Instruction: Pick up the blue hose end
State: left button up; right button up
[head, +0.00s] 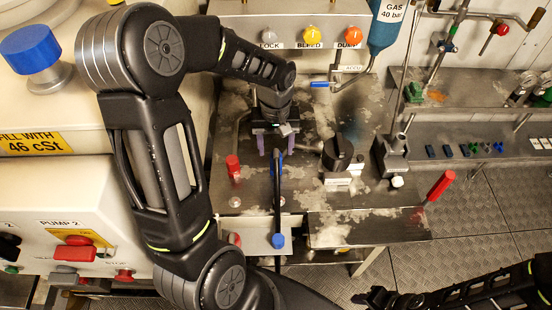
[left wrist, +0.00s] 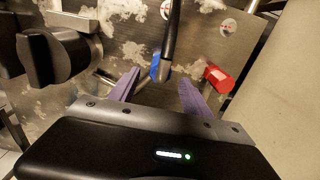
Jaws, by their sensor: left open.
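The blue hose end (head: 275,162) is at the top of a black hose above the worn metal bench. In the left wrist view the blue hose end (left wrist: 155,66) shows between and just beyond the fingertips, partly covered by the dark hose. My left gripper (head: 275,150) points down over the bench with its purple fingers apart and nothing clamped. In the left wrist view the gripper (left wrist: 160,80) has a finger on each side of the hose end, with gaps visible. My right gripper (head: 375,298) is at the bottom right; its jaws are unclear.
A red handle (head: 233,166) stands left of the hose, and a black knob (head: 339,150) to its right. A blue knob (head: 278,240) is at the bench front. A red-handled lever (head: 440,186) sticks out at the right edge. A control box (head: 310,22) overhangs behind.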

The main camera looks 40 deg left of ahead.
pick_arm(q)
notch_tip(320, 180, down, 5)
jog(key=b, duration=0.2)
jog(key=shift+r+b, duration=0.1)
jog(key=shift+b, duration=0.2)
jog(key=shift+r, duration=0.1)
jog(key=shift+c, duration=0.6)
grip_shut()
